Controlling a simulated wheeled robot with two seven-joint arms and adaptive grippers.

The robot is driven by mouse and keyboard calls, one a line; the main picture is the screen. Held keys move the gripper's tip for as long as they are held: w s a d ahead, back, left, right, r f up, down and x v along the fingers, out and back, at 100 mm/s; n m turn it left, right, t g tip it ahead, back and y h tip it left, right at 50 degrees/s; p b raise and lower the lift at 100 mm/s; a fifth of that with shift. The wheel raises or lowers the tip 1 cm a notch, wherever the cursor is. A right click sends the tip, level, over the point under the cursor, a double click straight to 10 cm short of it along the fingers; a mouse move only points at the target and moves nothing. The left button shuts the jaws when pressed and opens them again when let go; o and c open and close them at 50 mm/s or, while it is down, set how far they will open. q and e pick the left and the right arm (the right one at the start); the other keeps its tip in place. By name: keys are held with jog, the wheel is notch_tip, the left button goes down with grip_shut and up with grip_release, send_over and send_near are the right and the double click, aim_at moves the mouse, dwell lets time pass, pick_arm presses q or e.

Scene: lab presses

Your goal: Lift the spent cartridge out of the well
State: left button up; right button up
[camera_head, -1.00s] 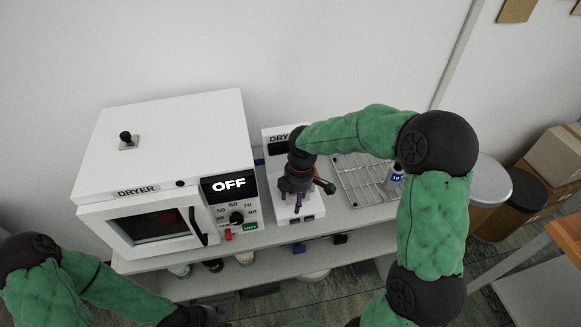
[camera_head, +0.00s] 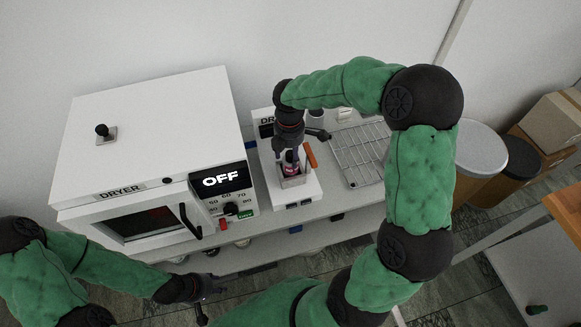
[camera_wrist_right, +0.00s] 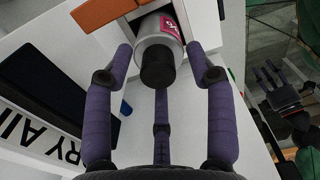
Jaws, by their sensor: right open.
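The cartridge is a grey cylinder with a pink label and a black cap (camera_wrist_right: 158,58), standing in a well in the small white press-like unit. In the head view its pink label (camera_head: 290,169) shows inside the well's silver wall (camera_head: 296,183). My right gripper (camera_head: 290,155) is above the well, pointing down. In the right wrist view its purple fingers (camera_wrist_right: 160,58) are open, one on each side of the cartridge's cap end, with gaps visible. My left gripper (camera_head: 212,285) is low in front of the shelf, empty, with fingers apart.
An orange lever (camera_head: 311,155) stands beside the well, close to my right gripper. A white dryer (camera_head: 150,145) marked OFF is to the left. A wire rack (camera_head: 358,153) lies to the right. Bins (camera_head: 480,150) and cardboard boxes (camera_head: 550,120) stand further right.

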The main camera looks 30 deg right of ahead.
aim_at(291, 162)
jog(key=f, duration=0.3)
jog(key=f+b, duration=0.1)
jog(key=f, duration=0.1)
jog(key=shift+d, duration=0.3)
jog(key=shift+r, duration=0.1)
jog(key=c, duration=1)
jog(key=shift+o, duration=0.2)
jog(key=shift+r, duration=0.1)
